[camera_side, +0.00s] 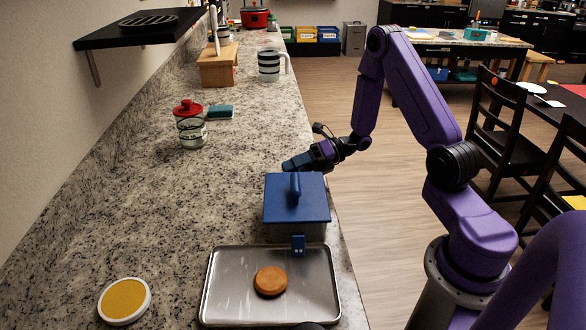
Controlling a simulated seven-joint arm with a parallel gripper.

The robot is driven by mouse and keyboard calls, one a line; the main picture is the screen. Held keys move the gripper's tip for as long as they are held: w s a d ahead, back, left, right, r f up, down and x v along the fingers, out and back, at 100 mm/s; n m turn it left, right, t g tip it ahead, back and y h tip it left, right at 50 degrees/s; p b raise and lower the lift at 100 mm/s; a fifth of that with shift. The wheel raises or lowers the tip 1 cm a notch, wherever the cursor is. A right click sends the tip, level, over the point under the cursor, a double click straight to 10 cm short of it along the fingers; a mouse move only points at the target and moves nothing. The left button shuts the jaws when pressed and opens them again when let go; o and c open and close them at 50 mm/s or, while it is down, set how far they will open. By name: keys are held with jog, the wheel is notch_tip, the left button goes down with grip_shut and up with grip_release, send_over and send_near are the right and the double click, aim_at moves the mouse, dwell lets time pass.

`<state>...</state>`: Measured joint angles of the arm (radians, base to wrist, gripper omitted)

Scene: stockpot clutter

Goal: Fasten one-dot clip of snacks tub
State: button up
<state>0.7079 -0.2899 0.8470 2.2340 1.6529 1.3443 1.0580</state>
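A grey tub (296,232) with a flat blue lid (310,210) and a raised blue handle stands near the counter's right edge; I cannot read a label on it. A blue clip (298,245) with what look like two pale dots is on its near side. No one-dot clip can be made out; the far side of the tub is hidden. My gripper (292,165) is just beyond the tub's far edge, pointing left at about lid height. Whether it touches the tub, and whether its fingers are open, cannot be told.
A metal tray (225,300) with a round brown item (270,281) lies in front of the tub. A yellow-topped round dish (125,299) is at the near left. A red-lidded glass jar (191,128), blue sponge (220,112) and striped mug (269,66) stand farther back. The counter left of the tub is clear.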

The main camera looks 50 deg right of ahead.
jog(key=v, duration=1.7)
jog(key=shift+s+d, duration=0.15)
jog(key=shift+s, duration=0.05)
jog(key=shift+f, duration=0.1)
jog(key=shift+o, duration=1.4)
jog(key=x, duration=1.6)
